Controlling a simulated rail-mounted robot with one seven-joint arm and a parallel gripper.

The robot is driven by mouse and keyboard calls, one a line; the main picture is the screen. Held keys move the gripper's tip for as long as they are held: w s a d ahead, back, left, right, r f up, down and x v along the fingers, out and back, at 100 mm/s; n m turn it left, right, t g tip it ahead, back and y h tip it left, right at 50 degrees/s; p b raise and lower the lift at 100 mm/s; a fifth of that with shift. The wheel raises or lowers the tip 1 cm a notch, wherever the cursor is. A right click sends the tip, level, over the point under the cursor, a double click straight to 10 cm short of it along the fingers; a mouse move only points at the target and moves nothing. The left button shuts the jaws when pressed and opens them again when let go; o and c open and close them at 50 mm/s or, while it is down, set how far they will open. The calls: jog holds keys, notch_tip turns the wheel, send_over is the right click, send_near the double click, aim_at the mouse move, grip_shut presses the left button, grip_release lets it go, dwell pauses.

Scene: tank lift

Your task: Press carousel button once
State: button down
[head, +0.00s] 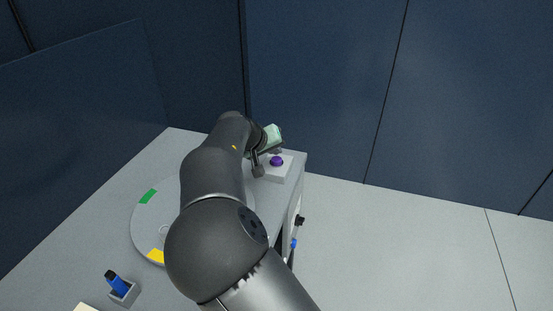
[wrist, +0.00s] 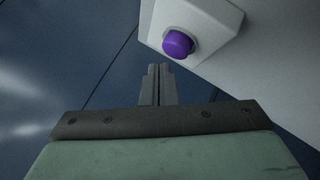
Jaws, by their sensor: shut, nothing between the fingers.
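The purple carousel button (head: 277,160) sits on a white box (head: 274,175) near the far right edge of the table. In the wrist view the purple button (wrist: 178,43) stands out from the white box (wrist: 214,16), just beyond and slightly right of the fingertips. My gripper (wrist: 160,70) is shut and empty, with its fingertips apart from the button in the picture. In the head view my gripper (head: 258,172) is small, beside the white box. The round grey carousel (head: 141,222) lies on the table, partly hidden by my arm, with green and yellow patches.
A blue and black object (head: 117,282) stands in a small grey holder (head: 125,296) at the front left of the table (head: 60,270). Small fittings (head: 298,221) show on the table's right side. Dark blue wall panels (head: 320,80) rise behind; the floor at right is clear.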

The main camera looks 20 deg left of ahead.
aim_at(274, 161)
jog(key=shift+f, duration=0.1)
dwell(0.4)
jog(key=shift+f+b, duration=0.35)
jog(key=shift+b, duration=0.05)
jog(key=shift+f+b, duration=0.4)
jog(key=shift+f, duration=0.15)
dwell(0.6)
jog(key=shift+r, duration=0.1)
jog(key=shift+r+p, duration=0.5)
jog(key=shift+r, duration=0.4)
jog(key=shift+r+p, duration=1.5)
jog(key=shift+r, duration=1.05)
jog(key=shift+f, duration=0.1)
